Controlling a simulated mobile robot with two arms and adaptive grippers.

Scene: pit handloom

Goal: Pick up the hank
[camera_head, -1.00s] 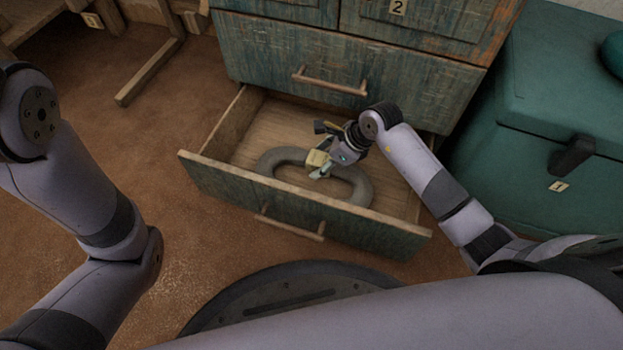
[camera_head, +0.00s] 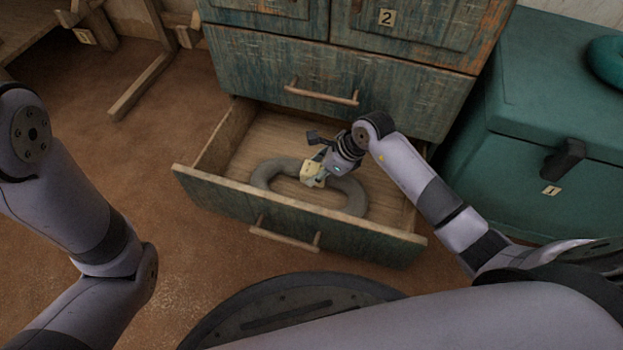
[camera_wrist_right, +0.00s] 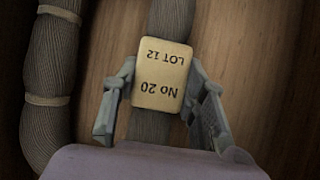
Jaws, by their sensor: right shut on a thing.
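A grey hank (camera_head: 352,196), a long loop of yarn, lies in the open bottom drawer (camera_head: 290,222). A tan label on it reads "No 20 LOT 12" in the right wrist view (camera_wrist_right: 161,75). My right gripper (camera_head: 313,176) is down in the drawer, at the hank's far strand by the label. In the right wrist view, its two fingers (camera_wrist_right: 157,110) stand on either side of the label and strand, shut on the hank. The near strand (camera_wrist_right: 48,95) lies beside them. My left gripper is out of view; only my left arm shows.
The weathered cabinet (camera_head: 350,80) stands behind the drawer, with a closed drawer above. A teal chest (camera_head: 530,120) with a latch stands at the right, a teal ring (camera_head: 606,62) on top. Wooden beams (camera_head: 145,82) stand at upper left. Brown floor is clear left of the drawer.

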